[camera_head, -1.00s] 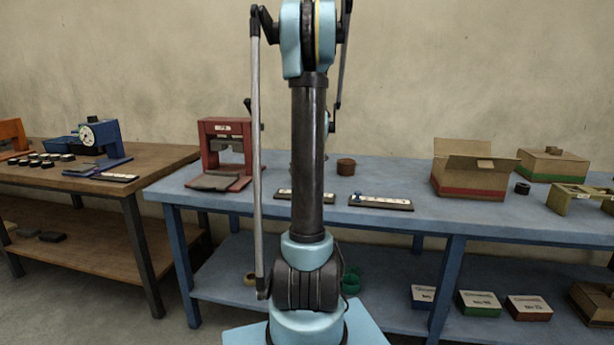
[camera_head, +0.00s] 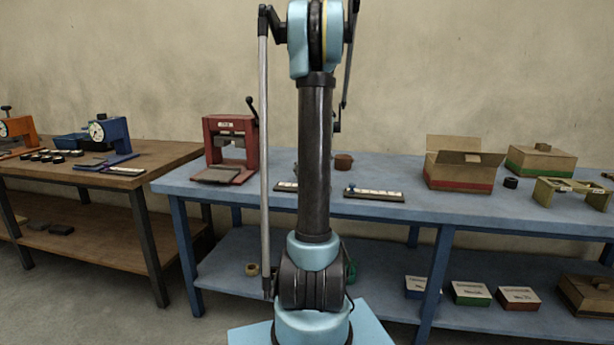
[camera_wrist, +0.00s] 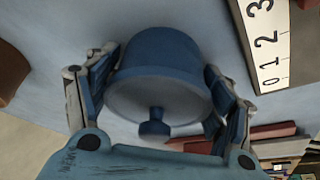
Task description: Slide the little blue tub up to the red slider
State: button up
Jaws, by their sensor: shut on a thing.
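The little blue tub (camera_wrist: 165,50) fills the middle of the wrist view, its pale grey round face and blue knob toward the camera. My gripper (camera_wrist: 160,105) is shut on it, one finger on each side. Just right of the tub lies a red bar (camera_wrist: 250,132); I cannot tell surely whether it is the red slider. A white scale strip (camera_wrist: 264,40) marked 0 to 3 is at the upper right, apart from the tub. In the head view my arm hides the gripper and tub.
The blue table (camera_head: 400,208) carries a red press (camera_head: 230,140), a scale strip with a blue knob (camera_head: 375,193), a brown round pot (camera_head: 343,162) and an open carton (camera_head: 460,170). A second strip (camera_head: 286,186) is partly behind my arm. A wooden table (camera_head: 150,165) stands left.

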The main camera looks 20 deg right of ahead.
jog(key=o, duration=1.2)
jog(key=shift+r, duration=0.15)
jog(key=v, duration=1.1)
jog(key=shift+s+d+r, duration=0.1)
jog(key=shift+s+r, duration=0.05)
jog(key=shift+r, duration=0.1)
jog(key=shift+s, duration=0.1)
